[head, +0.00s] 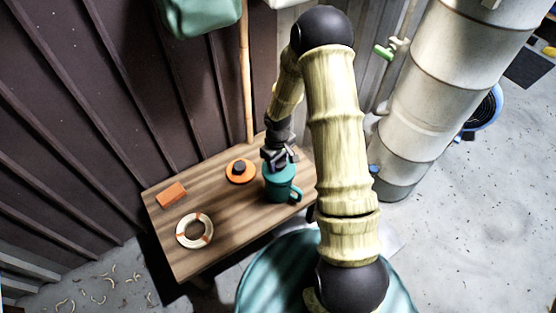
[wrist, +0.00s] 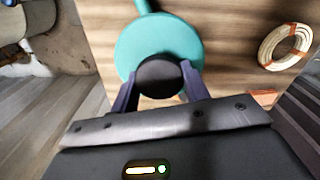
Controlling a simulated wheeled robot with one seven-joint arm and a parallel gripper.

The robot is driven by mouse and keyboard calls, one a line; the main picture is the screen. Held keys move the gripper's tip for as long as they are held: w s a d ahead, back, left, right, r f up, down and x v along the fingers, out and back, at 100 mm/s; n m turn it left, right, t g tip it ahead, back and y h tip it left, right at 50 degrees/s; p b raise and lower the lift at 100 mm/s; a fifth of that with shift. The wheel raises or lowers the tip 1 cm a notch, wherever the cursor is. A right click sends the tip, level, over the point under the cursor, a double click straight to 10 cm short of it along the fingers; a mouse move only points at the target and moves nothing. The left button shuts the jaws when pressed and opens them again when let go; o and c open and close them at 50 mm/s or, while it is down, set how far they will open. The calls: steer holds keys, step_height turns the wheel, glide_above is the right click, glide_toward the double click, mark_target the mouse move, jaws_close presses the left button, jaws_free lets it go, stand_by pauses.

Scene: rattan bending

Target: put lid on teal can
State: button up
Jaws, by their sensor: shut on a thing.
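The teal can (head: 279,190) stands upright on the wooden table, its handle (head: 297,195) towards the lower right. My gripper (head: 277,163) is directly above it, pointing down. In the wrist view my gripper (wrist: 158,88) is shut on the black knob (wrist: 160,74) of a round teal lid (wrist: 150,42). The lid covers the can's top from above, and the can's handle (wrist: 143,5) sticks out past its edge. I cannot tell whether the lid is fully seated on the rim. The can's mouth is hidden.
An orange lid with a black knob (head: 240,171) lies left of the can on the table (head: 222,215). An orange block (head: 172,195) and a rattan coil (head: 194,231) lie further left. A large metal cylinder (head: 437,90) stands to the right, and a ribbed wall is behind.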

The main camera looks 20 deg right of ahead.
steer(key=shift+f+b, duration=0.6)
steer(key=shift+f, duration=0.7)
steer(key=shift+f, duration=0.85)
stand_by(1.9)
steer(key=o, duration=1.7)
steer(key=shift+r, duration=0.1)
steer(key=shift+r+p, duration=3.35)
steer(key=shift+r, duration=0.6)
